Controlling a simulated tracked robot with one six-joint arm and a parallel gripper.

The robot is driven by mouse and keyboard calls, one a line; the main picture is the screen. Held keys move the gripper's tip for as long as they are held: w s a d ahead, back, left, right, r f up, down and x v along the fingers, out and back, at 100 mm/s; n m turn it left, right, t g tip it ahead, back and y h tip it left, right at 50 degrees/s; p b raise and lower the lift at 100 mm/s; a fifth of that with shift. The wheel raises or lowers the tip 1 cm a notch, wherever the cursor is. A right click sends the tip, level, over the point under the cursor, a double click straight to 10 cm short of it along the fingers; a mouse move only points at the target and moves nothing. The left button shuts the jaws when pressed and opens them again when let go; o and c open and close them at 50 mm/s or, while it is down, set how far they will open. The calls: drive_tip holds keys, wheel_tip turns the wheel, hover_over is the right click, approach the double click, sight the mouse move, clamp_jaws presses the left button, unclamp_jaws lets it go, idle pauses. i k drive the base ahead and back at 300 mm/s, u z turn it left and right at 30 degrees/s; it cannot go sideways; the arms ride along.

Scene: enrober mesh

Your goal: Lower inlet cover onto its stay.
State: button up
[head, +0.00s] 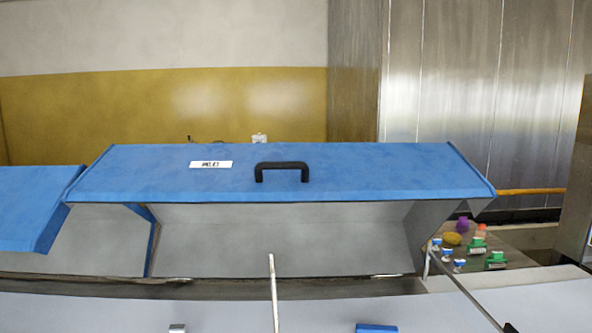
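The blue inlet cover (370,173) spans the middle of the head view. A white label (211,164), its lettering blurred, and a black handle (282,168) are on its sloping face. The cover is raised: its front edge stands well above the machine's front rim, with a grey interior (290,240) showing beneath. A thin pale upright rod (273,290) stands in front of the opening, its top apart from the cover's edge in the picture. I cannot tell whether this rod is the stay. My gripper is not in view.
Another blue cover (35,205) adjoins at left. A thin slanting rod (465,290) runs toward the lower right. Several small coloured items, including a yellow one (452,239), lie on a surface at right. A grey surface (100,312) fills the front, with a blue piece (377,328) at the bottom edge.

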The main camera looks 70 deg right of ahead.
sight(323, 210)
drive_tip(key=z, duration=1.7)
drive_tip(key=k, duration=0.1)
drive_tip(key=z, duration=2.1)
